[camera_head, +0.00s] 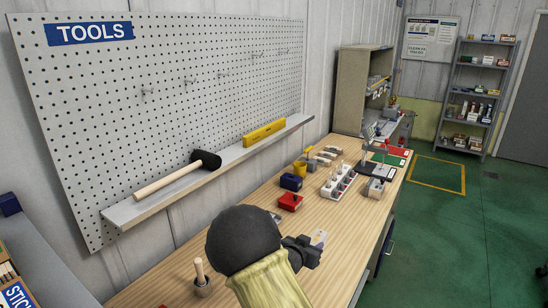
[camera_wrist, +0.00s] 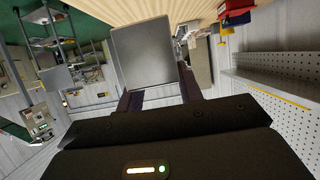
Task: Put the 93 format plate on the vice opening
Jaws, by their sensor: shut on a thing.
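My gripper (camera_head: 303,251) is above the wooden workbench in the head view, shut on a flat grey plate. The plate (camera_head: 319,238) sticks up from the fingers, small in this view. In the wrist view the plate (camera_wrist: 144,53) is a plain grey square between the dark fingers (camera_wrist: 160,98), its face toward the camera. No number is readable on it. I cannot surely pick out the vice. A small red object (camera_head: 290,202) and a blue one (camera_head: 291,182) stand on the bench beyond my gripper, too small to identify.
The workbench (camera_head: 345,242) is bare around my gripper. A white holder (camera_head: 339,183) with several items stands further back. A yellow container (camera_head: 300,168) is near the wall. A shelf with a mallet (camera_head: 178,175) runs along the pegboard. A wooden peg in a holder (camera_head: 201,277) stands at the front left.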

